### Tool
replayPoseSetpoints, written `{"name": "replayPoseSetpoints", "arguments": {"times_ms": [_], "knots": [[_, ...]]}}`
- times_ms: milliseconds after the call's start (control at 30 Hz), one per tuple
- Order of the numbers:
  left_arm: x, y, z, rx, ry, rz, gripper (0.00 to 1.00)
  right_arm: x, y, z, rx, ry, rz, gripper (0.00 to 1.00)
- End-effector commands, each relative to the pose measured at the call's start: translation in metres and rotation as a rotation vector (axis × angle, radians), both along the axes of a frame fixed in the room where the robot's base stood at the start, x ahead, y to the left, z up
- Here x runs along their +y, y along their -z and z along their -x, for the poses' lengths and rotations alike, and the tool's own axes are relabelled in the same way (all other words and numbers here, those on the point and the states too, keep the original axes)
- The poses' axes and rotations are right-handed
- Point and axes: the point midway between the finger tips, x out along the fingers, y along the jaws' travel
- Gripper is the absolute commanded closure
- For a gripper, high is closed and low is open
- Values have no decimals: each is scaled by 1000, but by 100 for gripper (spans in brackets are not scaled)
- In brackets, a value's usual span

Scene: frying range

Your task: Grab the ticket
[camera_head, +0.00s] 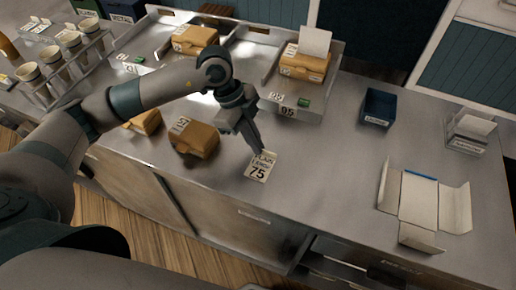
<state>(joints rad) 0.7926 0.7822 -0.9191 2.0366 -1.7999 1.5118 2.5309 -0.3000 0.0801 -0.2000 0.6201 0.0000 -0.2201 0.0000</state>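The ticket (259,169) is a small white card with dark print, including a large "75". It is on or just above the steel counter, near the middle of the view. My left gripper (259,148) reaches down from the upper left, and its fingertips are at the ticket's upper edge. Whether the fingers are shut on the card or only beside it cannot be told, as they overlap in this view. My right gripper is not in view.
Brown boxes (194,139) with labels stand left of the ticket; others sit on trays at the back. A dark blue bin (378,107) and an unfolded open carton (422,200) are at the right. A rack of cups (62,60) stands far left. Counter right of the ticket is clear.

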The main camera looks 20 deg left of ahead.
Motion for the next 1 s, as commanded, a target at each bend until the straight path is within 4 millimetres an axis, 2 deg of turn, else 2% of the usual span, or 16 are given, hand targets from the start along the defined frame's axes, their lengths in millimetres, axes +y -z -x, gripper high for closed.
{"name": "replayPoseSetpoints", "arguments": {"times_ms": [167,367,700,1000], "knots": [[0,-10,-1,-3,0,1,100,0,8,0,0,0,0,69],[-2,-39,-1,-6,3,2,100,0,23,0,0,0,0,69],[-69,-77,9,-6,6,3,100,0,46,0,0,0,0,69],[-108,-102,15,-2,2,1,100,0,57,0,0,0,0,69]]}}
